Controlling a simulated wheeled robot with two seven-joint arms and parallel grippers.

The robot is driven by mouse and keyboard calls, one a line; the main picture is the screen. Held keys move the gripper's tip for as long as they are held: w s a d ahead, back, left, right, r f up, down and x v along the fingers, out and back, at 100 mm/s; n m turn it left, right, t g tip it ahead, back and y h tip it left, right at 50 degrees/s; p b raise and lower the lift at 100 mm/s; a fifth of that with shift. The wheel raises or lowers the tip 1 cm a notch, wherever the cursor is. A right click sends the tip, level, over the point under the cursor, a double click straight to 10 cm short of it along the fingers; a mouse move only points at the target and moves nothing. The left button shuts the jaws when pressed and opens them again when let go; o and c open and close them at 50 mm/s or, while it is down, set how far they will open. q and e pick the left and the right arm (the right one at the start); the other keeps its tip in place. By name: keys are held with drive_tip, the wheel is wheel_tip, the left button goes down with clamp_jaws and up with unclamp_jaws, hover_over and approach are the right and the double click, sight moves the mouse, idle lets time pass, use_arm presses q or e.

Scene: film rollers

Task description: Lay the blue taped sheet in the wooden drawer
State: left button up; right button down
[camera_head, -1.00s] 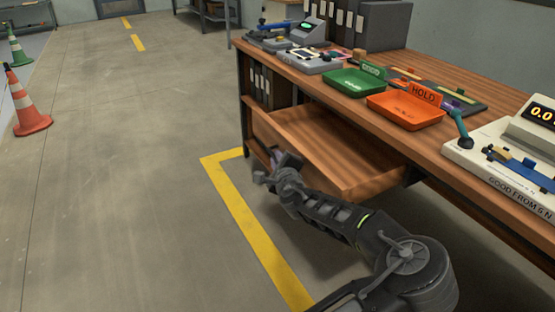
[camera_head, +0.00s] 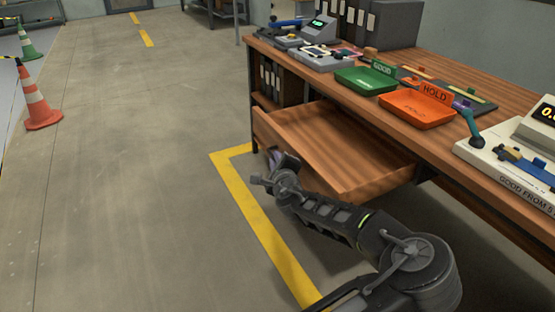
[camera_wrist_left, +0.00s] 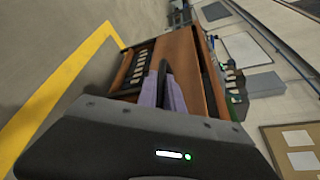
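The wooden drawer (camera_head: 335,145) stands pulled out of the bench, and its visible inside looks empty. My left gripper (camera_head: 270,172) is at the outer face of the drawer front. In the left wrist view, its pale purple fingers (camera_wrist_left: 164,93) close around a dark bar (camera_wrist_left: 166,68) that looks like the drawer handle. The drawer (camera_wrist_left: 185,68) shows beyond them. I cannot pick out the blue taped sheet for certain; small coloured pieces lie on a dark mat (camera_head: 479,104) on the bench. My right gripper is not in view.
The wooden bench (camera_head: 500,88) carries a green tray (camera_head: 365,81), an orange tray (camera_head: 417,110) and a white device with a blue bar (camera_head: 500,170) at the right. Binders (camera_head: 270,78) fill a shelf under the bench.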

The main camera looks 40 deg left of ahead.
use_arm(q)
drive_tip(key=shift+o, duration=0.9)
drive_tip(key=shift+d, duration=0.1)
drive_tip(key=shift+s+d+r, duration=0.15)
drive_tip(key=shift+s+d, duration=0.1)
drive_tip(key=p+v, duration=0.2)
drive_tip(key=v, duration=0.5)
drive_tip(key=shift+r, duration=0.1)
